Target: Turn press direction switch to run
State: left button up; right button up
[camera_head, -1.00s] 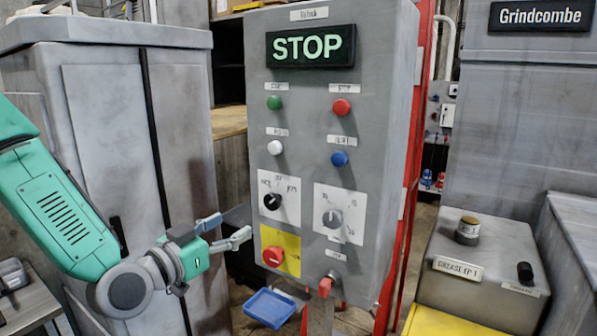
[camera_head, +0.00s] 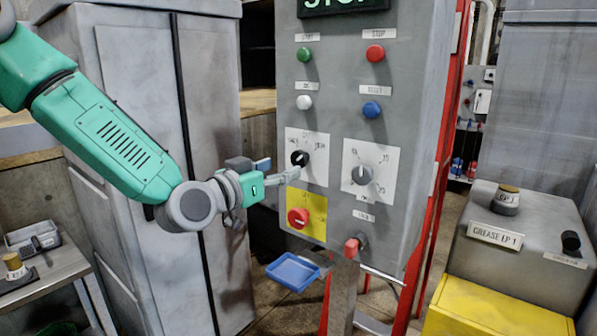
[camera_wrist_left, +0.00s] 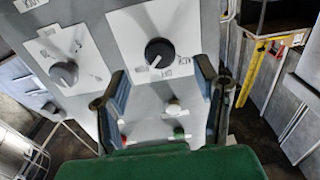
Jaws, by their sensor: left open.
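The black rotary switch (camera_head: 299,158) sits on a white label plate on the grey control panel (camera_head: 334,120). Its markings are too small to read surely. In the left wrist view the black switch (camera_wrist_left: 160,52) is seen upside down, its white pointer line toward the plate's lettering. My left gripper (camera_head: 281,170) is open, with its fingers pointing at the panel just beside and below the switch. In the left wrist view the left gripper (camera_wrist_left: 160,72) has its two fingers spread on either side of the switch, not closed on it. My right gripper is not in view.
A grey rotary knob (camera_head: 362,175) is right of the switch. A red knob (camera_head: 298,218) on a yellow plate is just below. Green, white, red and blue buttons are above. A grey cabinet (camera_head: 130,90) stands left. A blue tray (camera_head: 292,271) is below.

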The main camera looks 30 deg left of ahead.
aim_at(297, 162)
pick_arm(q)
jog(key=w, duration=0.7)
jog(key=shift+d+b, duration=0.2)
jog(key=shift+b, duration=0.2)
jog(key=shift+d, duration=0.1)
jog(key=c, duration=1.2)
